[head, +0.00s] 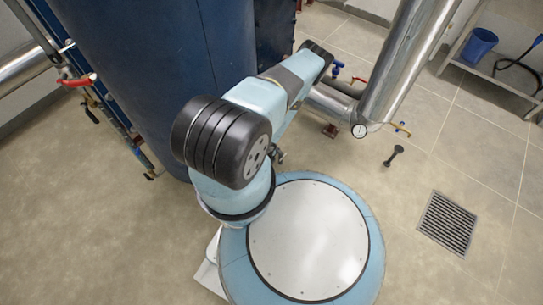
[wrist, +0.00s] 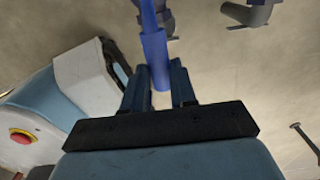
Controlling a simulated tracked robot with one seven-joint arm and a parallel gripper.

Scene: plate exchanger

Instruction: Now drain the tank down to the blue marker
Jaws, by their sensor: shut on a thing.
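In the wrist view my gripper (wrist: 158,75) is shut on a blue valve handle (wrist: 154,45), which runs up between the two fingers. The valve body it belongs to is partly cut off at the top of that view. In the head view the large dark blue tank (head: 150,60) stands at the upper left, and my arm reaches along its right side. My fingers are hidden there behind the arm. A thin upright tube with fittings (head: 120,130) runs along the tank's left side; I cannot make out a blue marker or a liquid level on it.
A blue valve (head: 337,68) and a red-handled one (head: 358,80) sit by the silver pipe (head: 400,55), with a dial gauge (head: 359,131). A floor drain (head: 447,224) lies right. A black object (head: 394,155) is on the floor. A blue bucket (head: 478,46) is on a shelf.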

